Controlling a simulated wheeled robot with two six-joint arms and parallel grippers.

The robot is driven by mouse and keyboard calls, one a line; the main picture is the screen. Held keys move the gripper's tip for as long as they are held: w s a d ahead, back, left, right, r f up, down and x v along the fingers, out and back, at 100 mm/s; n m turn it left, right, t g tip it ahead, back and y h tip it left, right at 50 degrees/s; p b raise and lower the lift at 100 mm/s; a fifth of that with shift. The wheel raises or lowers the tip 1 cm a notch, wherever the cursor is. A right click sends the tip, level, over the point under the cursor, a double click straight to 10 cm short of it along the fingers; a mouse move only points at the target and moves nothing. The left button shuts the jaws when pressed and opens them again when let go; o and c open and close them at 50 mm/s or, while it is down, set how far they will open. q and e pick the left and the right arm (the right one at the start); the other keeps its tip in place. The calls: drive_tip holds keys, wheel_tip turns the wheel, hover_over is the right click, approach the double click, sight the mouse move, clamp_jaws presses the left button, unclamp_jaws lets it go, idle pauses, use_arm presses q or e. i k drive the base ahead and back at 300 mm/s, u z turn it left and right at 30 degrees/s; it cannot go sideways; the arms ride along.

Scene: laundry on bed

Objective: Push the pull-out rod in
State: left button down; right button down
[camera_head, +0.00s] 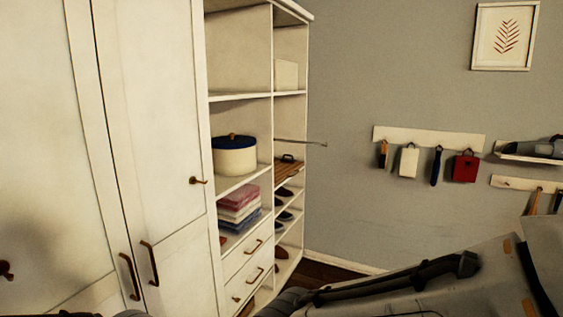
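The pull-out rod (301,142) is a thin metal bar. It sticks out to the right from the narrow open column of the white wardrobe, past the front edge of the shelves, and ends in a small knob-like tip. It is roughly level and nothing touches it. Neither gripper's fingers can be made out. A large grey and black shape, probably my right arm, fills the bottom right, well below the rod. A small dark part shows at the bottom left edge.
The white wardrobe (155,90) has closed doors at left. Its shelves hold a blue-lidded round box (234,156), folded clothes (239,206), a brown slatted item (288,170) and shoes (285,216). A wall hook rail (428,137) hangs at right. The air right of the rod is clear.

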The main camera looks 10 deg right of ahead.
sight(325, 144)
drive_tip(key=z, duration=0.2)
drive_tip(key=i, duration=0.3)
drive_tip(key=z, duration=0.9)
drive_tip(key=i, duration=1.2)
drive_tip(key=z, duration=0.35)
drive_tip(key=i, duration=1.45)
drive_tip(key=u, duration=0.5)
